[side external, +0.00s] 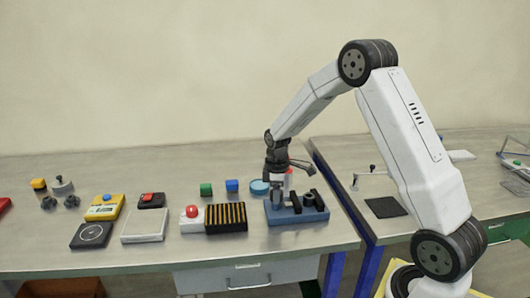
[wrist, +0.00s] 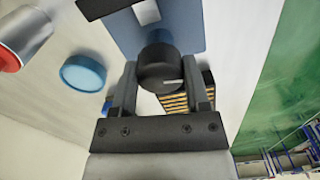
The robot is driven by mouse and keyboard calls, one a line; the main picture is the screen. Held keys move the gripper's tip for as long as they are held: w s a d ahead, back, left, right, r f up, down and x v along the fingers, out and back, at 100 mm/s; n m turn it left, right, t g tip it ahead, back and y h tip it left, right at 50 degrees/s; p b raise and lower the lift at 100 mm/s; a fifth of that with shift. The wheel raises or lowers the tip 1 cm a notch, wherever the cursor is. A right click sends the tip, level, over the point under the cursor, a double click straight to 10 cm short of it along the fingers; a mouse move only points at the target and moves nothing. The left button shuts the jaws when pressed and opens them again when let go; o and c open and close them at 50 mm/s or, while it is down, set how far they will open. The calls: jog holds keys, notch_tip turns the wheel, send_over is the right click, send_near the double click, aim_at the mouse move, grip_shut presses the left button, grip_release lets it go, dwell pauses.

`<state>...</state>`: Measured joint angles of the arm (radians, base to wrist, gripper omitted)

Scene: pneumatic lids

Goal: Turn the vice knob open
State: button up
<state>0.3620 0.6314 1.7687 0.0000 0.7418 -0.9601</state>
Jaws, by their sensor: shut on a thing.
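The vice has a blue base (side external: 297,216) with dark jaws and stands near the right end of the bench. Its blue plate (wrist: 185,22) also shows at the top of the wrist view. The round black vice knob (wrist: 160,66) has a short white mark that points right in the wrist view. My gripper (wrist: 160,84) is shut on the knob, one finger on each side. In the side view my gripper (side external: 279,180) points down over the left part of the vice, and the knob cannot be made out clearly there.
A blue round lid (side external: 259,187) and a red-ended can (wrist: 22,38) are close by. A black-and-yellow striped block (side external: 226,217) and a red button box (side external: 192,218) stand left of the vice.

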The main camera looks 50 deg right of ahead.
jog(key=shift+n, duration=1.1)
jog(key=o, duration=1.3)
jog(key=shift+r, duration=0.1)
jog(key=shift+r, duration=3.85)
jog(key=shift+a, duration=0.1)
